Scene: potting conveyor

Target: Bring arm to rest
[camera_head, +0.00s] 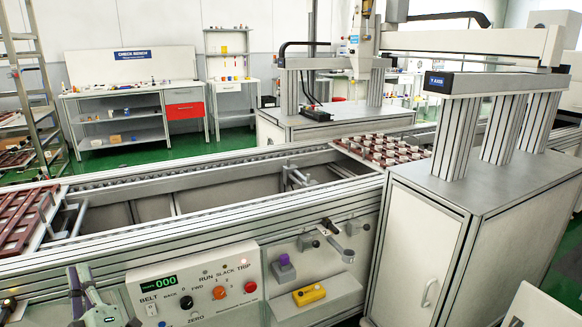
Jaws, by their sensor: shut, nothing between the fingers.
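My gripper (79,283) shows in part at the bottom left, in front of the conveyor's near side and left of the control panel. Its dark and grey fingers point up and are shut with nothing between them. The rest of my arm is mostly out of frame.
The conveyor (200,170) runs across, with a tray of reddish-brown pieces (385,150) at right and reddish-brown frames (28,215) at left. A lever (340,248), purple knob (284,262) and yellow block (309,294) are on its front. A cabinet (415,240) blocks the right.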

